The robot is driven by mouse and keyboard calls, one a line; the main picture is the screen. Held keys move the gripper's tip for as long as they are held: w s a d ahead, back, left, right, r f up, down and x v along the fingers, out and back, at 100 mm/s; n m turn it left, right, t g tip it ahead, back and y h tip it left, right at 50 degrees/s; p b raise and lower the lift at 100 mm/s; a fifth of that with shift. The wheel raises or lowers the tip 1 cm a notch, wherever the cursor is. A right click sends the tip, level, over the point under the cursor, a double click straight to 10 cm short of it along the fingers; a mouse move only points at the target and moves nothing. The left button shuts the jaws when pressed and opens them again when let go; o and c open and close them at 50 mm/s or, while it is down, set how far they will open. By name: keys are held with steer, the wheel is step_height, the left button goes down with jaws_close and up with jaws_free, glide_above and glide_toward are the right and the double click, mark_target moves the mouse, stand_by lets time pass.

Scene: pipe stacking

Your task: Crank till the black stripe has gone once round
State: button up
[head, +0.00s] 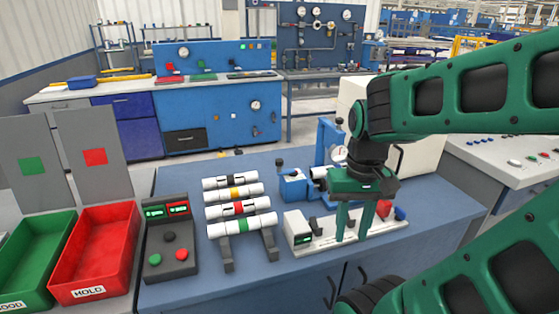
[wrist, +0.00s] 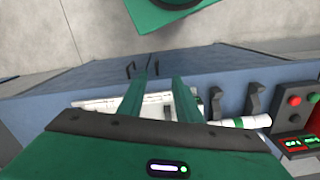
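My gripper (head: 353,237) points down over the white base (head: 325,243) of a bench fixture with a small green display (head: 303,240). Its two green fingers stand apart with nothing seen between them; they also show apart in the wrist view (wrist: 160,78). Behind and left of it, a blue fixture (head: 293,189) carries a black knob, a dial gauge (head: 340,154) and a short white cylinder (head: 318,172). On a rack at left lie white pipes with stripes: black (head: 225,181), yellow (head: 235,193), red (head: 239,208) and green (head: 243,225). I cannot clearly make out the crank.
A control box (head: 168,250) with red and green buttons stands left of the rack. A red bin (head: 96,255) labelled HOLD and a green bin (head: 38,258) are at far left. The blue bench top (head: 200,287) is clear in front of the rack.

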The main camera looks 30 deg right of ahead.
steer(key=shift+o, duration=1.1)
steer(key=shift+r, duration=0.1)
step_height(320, 180, up, 9)
steer(key=m, duration=2.2)
glide_above(278, 160)
step_height(278, 160, down, 11)
steer(key=shift+r, duration=0.2)
jaws_close()
